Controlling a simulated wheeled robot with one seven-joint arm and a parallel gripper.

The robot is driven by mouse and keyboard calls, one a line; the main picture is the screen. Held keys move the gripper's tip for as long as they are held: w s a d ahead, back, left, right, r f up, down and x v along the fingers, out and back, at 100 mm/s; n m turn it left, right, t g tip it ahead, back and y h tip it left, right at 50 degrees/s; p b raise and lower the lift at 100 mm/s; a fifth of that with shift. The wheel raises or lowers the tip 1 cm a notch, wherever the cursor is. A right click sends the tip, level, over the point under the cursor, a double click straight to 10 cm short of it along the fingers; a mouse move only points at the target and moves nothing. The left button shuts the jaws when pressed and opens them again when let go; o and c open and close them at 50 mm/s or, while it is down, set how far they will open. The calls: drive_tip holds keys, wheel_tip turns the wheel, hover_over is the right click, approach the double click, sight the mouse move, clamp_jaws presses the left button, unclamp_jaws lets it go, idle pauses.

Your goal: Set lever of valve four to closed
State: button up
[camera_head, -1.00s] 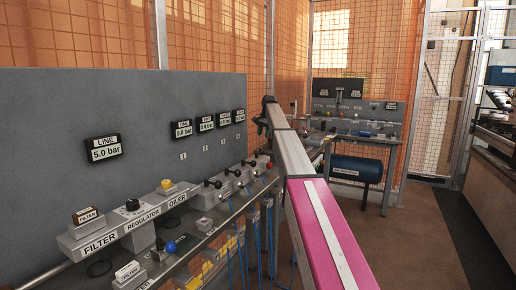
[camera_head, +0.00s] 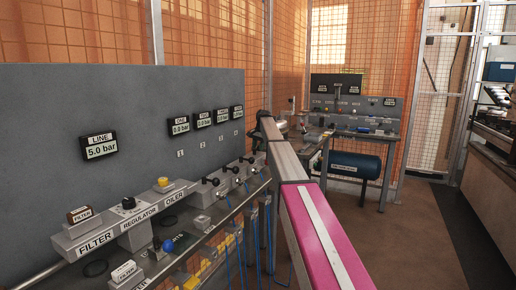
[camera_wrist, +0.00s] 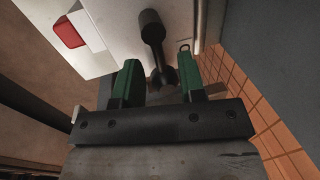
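Valve levers with black knobs stand in a row along the manifold in the head view. The farthest lever (camera_head: 249,159), below the rightmost small pressure display (camera_head: 237,112), appears to be valve four's. In the wrist view a black lever (camera_wrist: 151,28) on a pale block stands between and just beyond my green fingertips. My gripper (camera_wrist: 158,68) is open around the line of this lever, with a gap on both sides; contact cannot be seen. In the head view my gripper (camera_head: 259,145) is small, dark and partly hidden by my arm, close to the farthest lever.
A red part (camera_wrist: 68,32) sits on the pale block left of the lever. The grey panel (camera_head: 60,190) rises behind the valve row. The filter-regulator-oiler row (camera_head: 138,217) is at the near left. A second bench with a blue tank (camera_head: 354,165) stands beyond. Floor at right is clear.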

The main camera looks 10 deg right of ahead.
drive_tip(key=shift+f, duration=0.2)
clamp_jaws()
drive_tip(key=shift+w, duration=0.1)
